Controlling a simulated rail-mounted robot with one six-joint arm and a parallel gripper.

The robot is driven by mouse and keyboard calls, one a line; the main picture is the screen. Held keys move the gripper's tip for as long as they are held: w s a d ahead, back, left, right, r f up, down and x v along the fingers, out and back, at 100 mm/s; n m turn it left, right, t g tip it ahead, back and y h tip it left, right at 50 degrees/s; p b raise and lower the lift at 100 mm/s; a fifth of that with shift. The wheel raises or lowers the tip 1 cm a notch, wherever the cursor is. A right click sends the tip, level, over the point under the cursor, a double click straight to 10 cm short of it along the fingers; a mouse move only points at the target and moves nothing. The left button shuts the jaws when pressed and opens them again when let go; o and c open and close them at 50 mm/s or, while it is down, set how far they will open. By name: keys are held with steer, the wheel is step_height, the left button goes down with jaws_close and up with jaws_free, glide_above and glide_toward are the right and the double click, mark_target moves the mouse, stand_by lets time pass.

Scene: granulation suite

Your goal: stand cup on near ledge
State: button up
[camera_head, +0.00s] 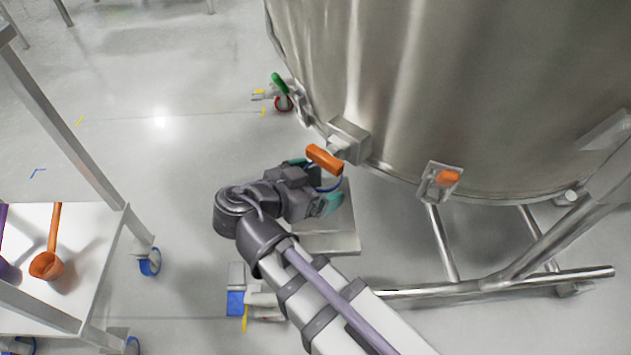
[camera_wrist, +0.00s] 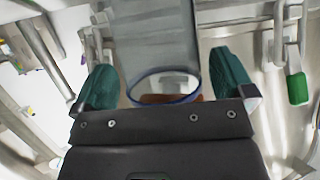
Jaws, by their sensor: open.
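My gripper (camera_head: 314,186) is open beside the big steel tank, its two teal-tipped fingers apart. In the wrist view, a clear cup with a blue rim (camera_wrist: 165,73) lies between the open fingers (camera_wrist: 165,88). Only part of the blue rim (camera_head: 331,189) shows in the head view; the gripper hides the rest. A grey steel ledge (camera_head: 343,225) is below the gripper, partly covered by it. I cannot tell whether the cup's base touches the ledge.
An orange handle (camera_head: 324,158) on a bracket of the tank (camera_head: 450,80) is close above the gripper. A green-handled valve (camera_head: 281,86) is farther back. A white cart (camera_head: 85,280) with an orange scoop (camera_head: 46,264) stands left. Tank legs are at right.

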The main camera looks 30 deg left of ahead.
steer(key=shift+s+r, duration=0.1)
steer(key=shift+r, duration=0.2)
steer(key=p+v, duration=0.4)
steer(key=v, duration=0.7)
steer(key=shift+s+a, duration=0.2)
steer(key=shift+s, duration=0.15)
